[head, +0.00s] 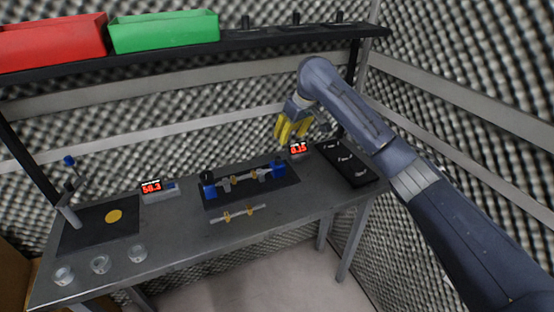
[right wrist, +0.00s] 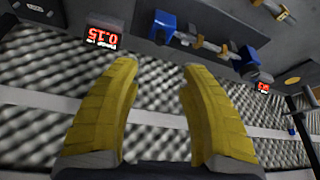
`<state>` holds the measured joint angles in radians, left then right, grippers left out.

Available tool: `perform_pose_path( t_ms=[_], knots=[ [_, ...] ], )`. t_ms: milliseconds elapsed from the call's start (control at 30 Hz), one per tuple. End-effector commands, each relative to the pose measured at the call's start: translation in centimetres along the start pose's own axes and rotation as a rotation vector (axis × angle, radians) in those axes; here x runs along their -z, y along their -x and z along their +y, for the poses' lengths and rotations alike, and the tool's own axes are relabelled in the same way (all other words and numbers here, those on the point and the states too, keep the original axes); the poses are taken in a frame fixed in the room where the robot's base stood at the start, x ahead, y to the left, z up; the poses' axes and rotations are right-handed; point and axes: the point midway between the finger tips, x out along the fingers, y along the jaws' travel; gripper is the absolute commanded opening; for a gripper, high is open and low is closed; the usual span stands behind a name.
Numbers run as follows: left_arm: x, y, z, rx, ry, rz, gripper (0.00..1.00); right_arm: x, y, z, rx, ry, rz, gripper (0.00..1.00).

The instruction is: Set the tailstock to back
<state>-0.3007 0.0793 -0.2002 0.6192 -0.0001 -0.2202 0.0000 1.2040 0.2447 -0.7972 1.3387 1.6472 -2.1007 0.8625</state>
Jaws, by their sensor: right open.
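A small fixture with a dark base (head: 240,196) sits mid-bench in the head view. A blue block stands at its left end (head: 209,186) and another at its right end (head: 278,169); I cannot tell for sure which is the tailstock. A grey rod with yellow rings (head: 246,178) runs between them. The right wrist view also shows the block near the 0.15 display (right wrist: 163,27) and the other block (right wrist: 248,65). My right gripper (head: 291,136) has yellow fingers, open and empty (right wrist: 158,72), above and behind the fixture's right end, apart from it. My left gripper is out of view.
A red display (head: 298,149) stands behind the fixture's right end, another (head: 151,187) to its left. A second ringed rod (head: 239,214) lies in front. A black tray (head: 350,165) is at right, glass cups (head: 100,263) front left. A shelf (head: 250,43) with bins (head: 165,33) is overhead.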

Motion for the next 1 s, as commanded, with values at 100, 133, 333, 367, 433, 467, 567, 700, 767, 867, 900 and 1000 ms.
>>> perform_pose_path(
  t_ms=[100,133,333,367,433,467,567,700,767,867,900,1000],
  knots=[
    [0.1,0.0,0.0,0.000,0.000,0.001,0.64,-0.1,-2.3,-0.2,0.004,-0.002,-0.003,0.43],
    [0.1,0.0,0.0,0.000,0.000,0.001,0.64,-0.1,-2.9,-0.2,0.005,-0.001,-0.002,0.43],
    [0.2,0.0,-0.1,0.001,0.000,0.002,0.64,-0.1,-6.5,-0.1,0.003,-0.001,-0.002,0.43],
    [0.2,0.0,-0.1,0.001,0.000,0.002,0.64,-0.1,-7.1,-0.2,0.004,-0.001,-0.003,0.43],
    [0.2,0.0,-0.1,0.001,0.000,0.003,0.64,-0.1,-8.3,-0.1,0.004,-0.001,-0.003,0.43],
    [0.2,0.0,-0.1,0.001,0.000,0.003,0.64,-0.1,-8.8,-0.1,0.004,-0.001,-0.002,0.43],
    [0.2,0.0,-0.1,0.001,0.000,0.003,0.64,0.0,-10.4,-0.1,0.003,0.000,-0.002,0.43],
    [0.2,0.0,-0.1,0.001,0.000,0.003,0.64,-0.1,-12.3,-0.1,0.002,0.000,-0.002,0.43],
    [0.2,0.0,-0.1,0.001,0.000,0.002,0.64,0.0,-13.0,-0.1,0.003,0.000,-0.002,0.43],
    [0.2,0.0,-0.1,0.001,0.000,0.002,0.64,0.0,-13.8,-0.1,0.003,0.001,-0.001,0.43],
    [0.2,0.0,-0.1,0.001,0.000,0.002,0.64,0.0,-14.1,-0.1,0.003,0.001,-0.002,0.43],
    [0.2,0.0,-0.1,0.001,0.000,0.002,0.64,0.0,-14.6,-0.1,0.002,0.001,-0.001,0.43]
  ],
)
